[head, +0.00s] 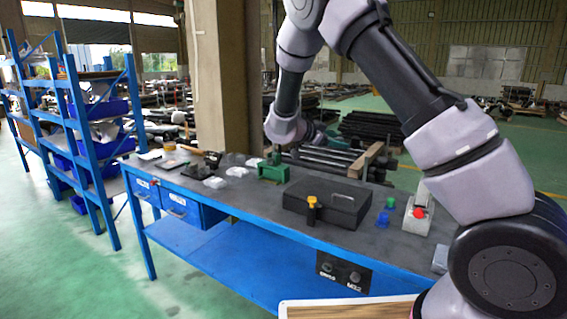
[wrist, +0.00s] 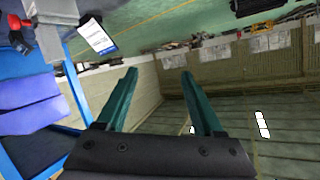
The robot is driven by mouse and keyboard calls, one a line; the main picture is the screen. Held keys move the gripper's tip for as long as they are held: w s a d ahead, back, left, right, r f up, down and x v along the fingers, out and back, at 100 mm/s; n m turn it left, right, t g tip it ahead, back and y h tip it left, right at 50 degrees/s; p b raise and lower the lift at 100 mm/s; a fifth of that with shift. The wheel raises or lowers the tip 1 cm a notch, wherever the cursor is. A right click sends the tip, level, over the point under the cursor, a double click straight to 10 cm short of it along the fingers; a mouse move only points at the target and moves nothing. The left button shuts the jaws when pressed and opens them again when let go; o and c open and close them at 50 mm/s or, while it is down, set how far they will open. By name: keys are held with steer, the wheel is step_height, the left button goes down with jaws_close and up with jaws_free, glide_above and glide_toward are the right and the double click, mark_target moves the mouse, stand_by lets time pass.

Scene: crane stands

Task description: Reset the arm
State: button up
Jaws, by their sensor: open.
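My gripper (wrist: 160,72) shows in the wrist view with its two green fingers spread wide apart and nothing between them. Past the fingers are a wall and the green floor, and the picture is strongly tilted. In the head view my arm rises from the lower right, bends at the top and comes down on the left over the far side of the workbench (head: 335,236). The gripper's tips cannot be made out clearly there, behind the arm's last links.
On the workbench are a black case (head: 327,201), a yellow-topped black item (head: 312,210), a green clamp-like item (head: 273,170) and a grey box with a red button (head: 418,214). A blue shelf rack (head: 90,130) stands left, by a concrete pillar (head: 222,80). Green floor (head: 70,262) is open at front left.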

step_height(320, 180, up, 12)
steer(key=w+d+n+t+y, duration=0.2)
steer(key=t+y, duration=0.2)
steer(key=y, duration=0.4)
steer(key=s+r+n+t+y, duration=0.1)
steer(key=s+r+n+y, duration=0.35)
steer(key=s+r, duration=0.3)
steer(key=s+d+f+n+g+y, duration=0.1)
steer(key=s+n+g, duration=0.1)
steer(key=s, duration=1.2)
steer(key=s+d+f+n+g, duration=0.1)
steer(key=s+d+n+g, duration=0.1)
steer(key=s, duration=1.3)
steer(key=shift+s+d+f+n+g+y, duration=0.15)
steer(key=shift+d+f+n+g+y, duration=0.1)
steer(key=shift+n+g+y, duration=0.25)
